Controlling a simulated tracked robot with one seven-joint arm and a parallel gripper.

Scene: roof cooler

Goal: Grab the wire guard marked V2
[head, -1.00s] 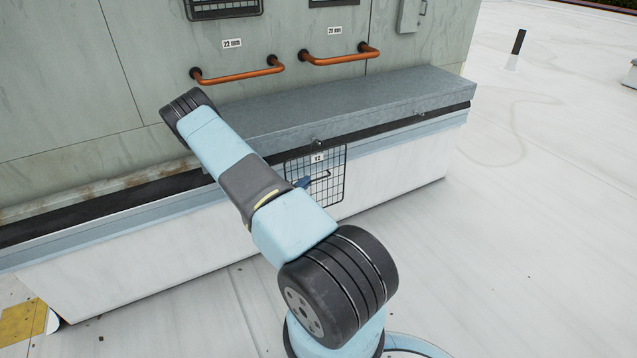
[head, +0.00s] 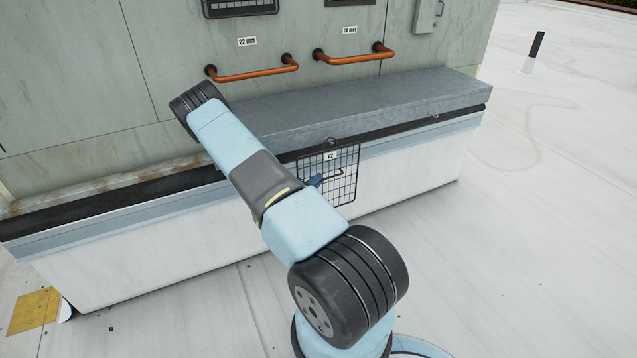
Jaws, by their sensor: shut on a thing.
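The wire guard marked V2 (head: 345,187) is a dark square grid with a small white V2 label near its top. It is upright in front of the pale curb wall, below the grey ledge. My gripper (head: 316,181) shows only as a small dark blue part at the guard's left half, just past my arm. It is shut on the guard's wire. My arm hides the rest of the gripper and part of the guard's lower left. Whether the guard still touches a hook on the ledge cannot be told.
The grey metal ledge (head: 400,105) runs above the guard, with small round knobs on its front. Two copper pipes (head: 255,74) are on the cabinet wall behind. A dark post (head: 537,45) stands far right.

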